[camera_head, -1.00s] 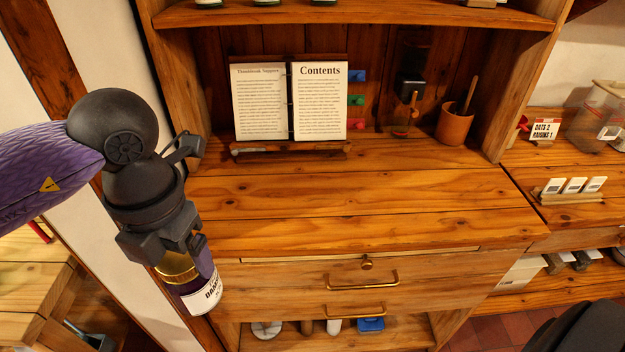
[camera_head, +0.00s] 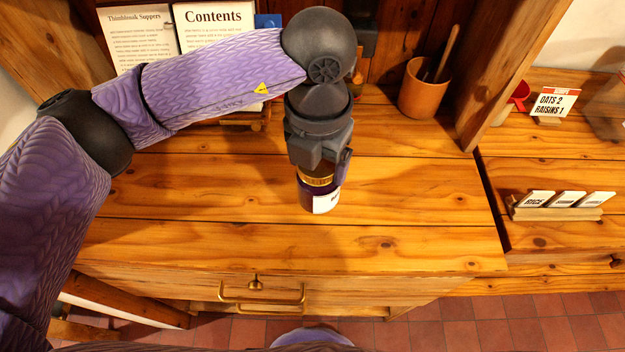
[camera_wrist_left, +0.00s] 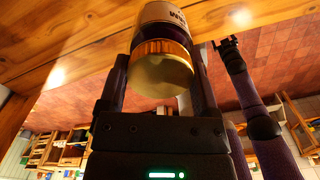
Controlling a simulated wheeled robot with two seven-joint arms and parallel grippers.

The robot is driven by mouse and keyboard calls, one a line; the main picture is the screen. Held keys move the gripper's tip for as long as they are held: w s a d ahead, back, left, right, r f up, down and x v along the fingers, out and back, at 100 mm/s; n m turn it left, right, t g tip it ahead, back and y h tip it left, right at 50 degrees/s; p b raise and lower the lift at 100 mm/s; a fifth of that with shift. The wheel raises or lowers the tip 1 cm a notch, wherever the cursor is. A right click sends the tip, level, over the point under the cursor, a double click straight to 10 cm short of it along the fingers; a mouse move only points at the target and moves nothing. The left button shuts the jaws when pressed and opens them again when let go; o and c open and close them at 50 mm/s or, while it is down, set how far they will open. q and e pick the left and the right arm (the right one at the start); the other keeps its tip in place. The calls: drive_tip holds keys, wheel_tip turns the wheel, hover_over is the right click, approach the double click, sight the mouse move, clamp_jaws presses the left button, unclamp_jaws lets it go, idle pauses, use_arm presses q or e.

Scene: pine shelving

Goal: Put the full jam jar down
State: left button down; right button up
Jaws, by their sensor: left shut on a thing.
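The jam jar (camera_head: 320,197) has a gold lid, dark purple contents and a white label. My left gripper (camera_head: 318,168) points down and is shut on it near the lid. The jar is upright over the front half of the wooden counter (camera_head: 400,205). I cannot tell whether its base touches the wood. In the left wrist view the jar's gold lid (camera_wrist_left: 160,50) sits between the two fingers of my left gripper (camera_wrist_left: 160,85), with part of the label beyond it. My right gripper (camera_wrist_left: 226,43) shows small and dark in the left wrist view, its jaws unclear.
A recipe book (camera_head: 218,30) stands at the back left, partly behind my left arm. A terracotta pot (camera_head: 424,88) with a wooden utensil stands at the back right. A card holder (camera_head: 556,207) and an oats-and-raisins sign (camera_head: 554,103) are on the right-hand counter. The counter beside the jar is clear.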

sight(315, 189)
use_arm(q)
wheel_tip(315, 189, down, 6)
drive_tip(key=shift+s+a+f+b, duration=0.1)
drive_tip(key=shift+a+f+b, duration=0.1)
drive_tip(key=shift+b, duration=0.2)
drive_tip(key=shift+f, duration=0.15)
unclamp_jaws()
wheel_tip(315, 189, up, 11)
drive_tip(key=shift+r+p, duration=0.2)
drive_tip(key=shift+p, duration=0.7)
drive_tip(key=shift+r, duration=0.5)
